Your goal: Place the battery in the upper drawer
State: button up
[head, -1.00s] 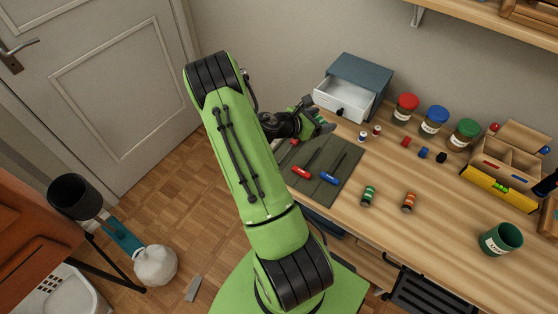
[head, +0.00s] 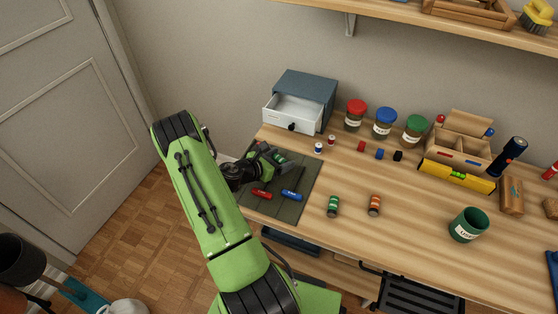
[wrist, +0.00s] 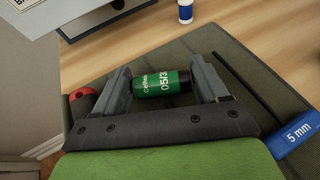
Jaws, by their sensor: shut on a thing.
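My gripper (head: 268,158) is shut on a green-and-black battery (wrist: 162,83), held crosswise between the two fingers in the wrist view. The battery also shows in the head view (head: 279,157). The gripper is over the dark mat, in front of and below the drawer unit in the picture. The blue-grey drawer unit (head: 309,86) stands at the back left of the desk. Its white drawer (head: 291,127) is pulled out and looks empty; part of its front shows at the top left of the wrist view (wrist: 75,12).
On the mat (head: 290,212) lie a red (head: 262,194) and a blue screwdriver (head: 291,195). Jars (head: 385,122) line the back.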

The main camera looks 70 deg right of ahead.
jog(key=shift+f, duration=0.1)
jog(key=o, duration=1.1)
jog(key=shift+c, duration=0.2)
